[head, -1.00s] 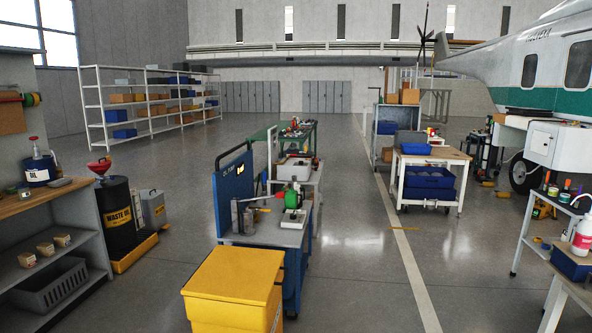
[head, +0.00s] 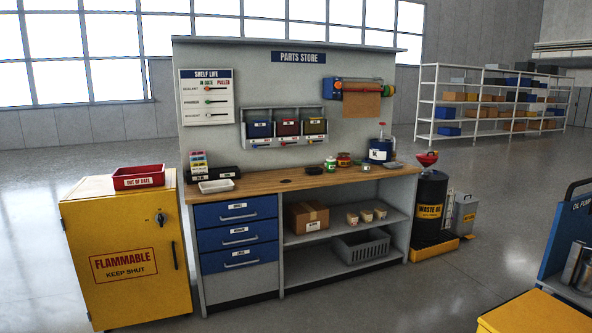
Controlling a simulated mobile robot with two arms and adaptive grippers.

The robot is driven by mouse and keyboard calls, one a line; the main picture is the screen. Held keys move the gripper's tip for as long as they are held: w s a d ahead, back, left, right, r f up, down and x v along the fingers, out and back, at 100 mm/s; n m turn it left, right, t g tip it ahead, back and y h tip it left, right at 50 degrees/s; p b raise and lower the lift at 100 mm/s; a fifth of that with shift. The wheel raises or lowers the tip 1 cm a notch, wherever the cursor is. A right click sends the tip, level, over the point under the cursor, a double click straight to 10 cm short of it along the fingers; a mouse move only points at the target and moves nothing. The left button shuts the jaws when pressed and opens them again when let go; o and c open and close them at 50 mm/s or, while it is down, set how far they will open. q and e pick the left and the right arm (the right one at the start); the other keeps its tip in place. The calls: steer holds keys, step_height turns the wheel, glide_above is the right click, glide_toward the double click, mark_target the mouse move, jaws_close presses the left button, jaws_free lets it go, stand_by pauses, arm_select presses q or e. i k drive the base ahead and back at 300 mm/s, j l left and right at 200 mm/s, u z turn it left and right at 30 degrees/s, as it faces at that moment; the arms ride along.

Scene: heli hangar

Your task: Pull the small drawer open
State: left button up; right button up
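A stack of drawers stands under the left side of the wooden workbench in the head view. The top drawer (head: 236,212) has a blue front, a white label and a light bar handle, and looks shut. The middle drawer (head: 238,236) below it is blue and looks shut. The bottom drawer (head: 239,260) also has a label and a handle and looks shut. The label words are too small to read surely, so I cannot tell for certain which is the small one. Neither of my grippers shows.
A yellow flammables cabinet (head: 120,245) with a red tray (head: 138,177) on top stands left of the workbench (head: 290,180). A black waste oil drum (head: 430,208) stands at its right. A yellow box (head: 535,312) is at front right. The floor before the drawers looks clear.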

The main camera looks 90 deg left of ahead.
mark_target(235, 211)
steer(key=j+u, duration=0.2)
steer(key=u, duration=0.3)
steer(key=k+j+u, duration=0.1)
steer(key=j+u, duration=0.15)
steer(key=u, duration=0.25)
steer(key=j+u, duration=0.2)
steer(key=u, duration=0.3)
steer(key=j+u, duration=0.2)
steer(key=u, duration=0.3)
steer(key=i+j+u, duration=0.35)
steer(key=j, duration=0.2)
steer(key=i+j+u, duration=0.75)
steer(key=i+j, duration=0.3)
steer(key=j, duration=0.2)
